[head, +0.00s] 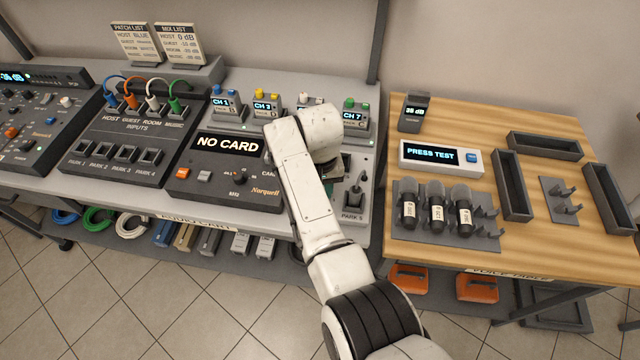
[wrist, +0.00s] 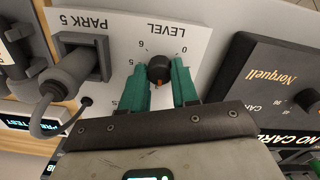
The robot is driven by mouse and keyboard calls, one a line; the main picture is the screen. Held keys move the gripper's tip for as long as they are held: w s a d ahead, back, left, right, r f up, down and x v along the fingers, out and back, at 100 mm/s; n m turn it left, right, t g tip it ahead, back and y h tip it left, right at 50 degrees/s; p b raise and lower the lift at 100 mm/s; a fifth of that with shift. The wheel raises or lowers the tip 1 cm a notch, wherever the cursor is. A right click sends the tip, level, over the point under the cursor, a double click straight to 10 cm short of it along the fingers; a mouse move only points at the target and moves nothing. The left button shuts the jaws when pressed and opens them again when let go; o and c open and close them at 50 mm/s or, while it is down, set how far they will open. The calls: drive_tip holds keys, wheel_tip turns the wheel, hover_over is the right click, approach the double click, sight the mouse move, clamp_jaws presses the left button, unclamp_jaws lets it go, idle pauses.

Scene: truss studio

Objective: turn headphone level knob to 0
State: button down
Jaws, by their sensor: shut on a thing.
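The headphone level knob (wrist: 158,68) is a small black round knob on a white panel (wrist: 205,20) printed LEVEL, which reads upside down in the wrist view. A 0 is printed to its upper right, with other figures to its upper left. An orange mark on the knob faces down the picture, away from the 0. My gripper (wrist: 159,74) has green fingers, one on each side of the knob, closed on it.
A plug stands in the PARK 5 socket (wrist: 80,75) close beside my fingers, with its cable looping down. The NO CARD unit (head: 228,175) lies left of my arm. The wooden table (head: 410,150) on the right holds several microphones (head: 437,212).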

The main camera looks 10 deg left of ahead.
drive_tip(key=n+p, duration=0.1)
drive_tip(key=n, duration=0.5)
drive_tip(key=shift+r+p, duration=0.15)
drive_tip(key=shift+p, duration=0.25)
drive_tip(key=n, duration=0.6)
drive_tip(key=shift+n+p, duration=0.35)
drive_tip(key=shift+n, duration=0.05)
drive_tip(key=n, duration=1.2)
drive_tip(key=shift+a+n, duration=0.1)
drive_tip(key=shift+n, duration=0.2)
drive_tip(key=c, duration=0.8)
unclamp_jaws()
drive_tip(key=shift+c, duration=0.2)
